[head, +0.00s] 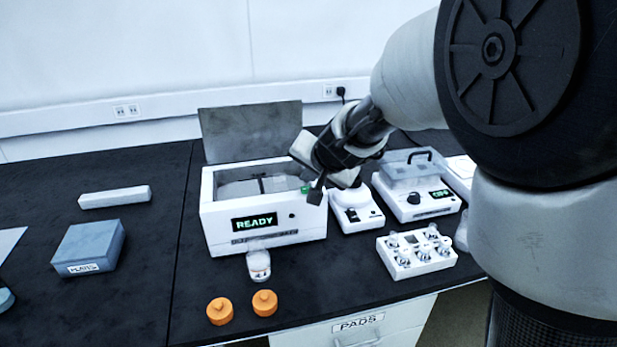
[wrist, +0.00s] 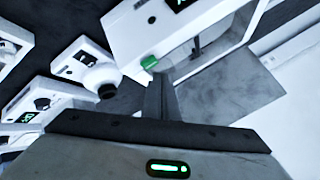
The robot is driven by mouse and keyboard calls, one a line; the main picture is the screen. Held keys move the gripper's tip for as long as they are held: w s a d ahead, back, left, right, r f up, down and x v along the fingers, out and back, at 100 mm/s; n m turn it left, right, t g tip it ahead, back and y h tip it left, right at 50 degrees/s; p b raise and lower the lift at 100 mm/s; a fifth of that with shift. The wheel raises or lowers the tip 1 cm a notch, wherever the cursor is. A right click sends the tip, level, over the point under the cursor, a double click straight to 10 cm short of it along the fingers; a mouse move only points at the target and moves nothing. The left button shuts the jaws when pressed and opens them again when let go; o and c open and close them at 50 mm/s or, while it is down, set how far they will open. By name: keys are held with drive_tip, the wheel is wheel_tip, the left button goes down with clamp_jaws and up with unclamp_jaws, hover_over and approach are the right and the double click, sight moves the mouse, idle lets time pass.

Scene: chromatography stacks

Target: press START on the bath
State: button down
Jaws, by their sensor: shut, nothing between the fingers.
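My gripper (head: 317,192) is shut and empty, just right of the green button. In the wrist view the closed fingers (wrist: 160,90) end just beside the green button (wrist: 149,62), against the bath's white body (wrist: 128,40). I cannot tell whether they touch it.
Right of the bath stand a small white instrument (head: 357,222), a device with a clear cover (head: 412,208) and a rack of vials (head: 418,268). In front are a jar (head: 259,266) and two orange caps (head: 219,311). A grey-blue box (head: 90,245) lies left.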

drive_tip(key=shift+f, duration=0.15)
drive_tip(key=shift+f+b, duration=0.3)
drive_tip(key=shift+b, duration=0.15)
drive_tip(key=shift+f+b, duration=0.45)
drive_tip(key=shift+b, duration=0.05)
idle(0.6)
drive_tip(key=shift+r, duration=0.15)
drive_tip(key=shift+r+p, duration=0.75)
drive_tip(key=shift+p, duration=0.1)
wheel_tip(320, 180, up, 5)
drive_tip(key=p, duration=0.4)
drive_tip(key=shift+p, duration=0.3)
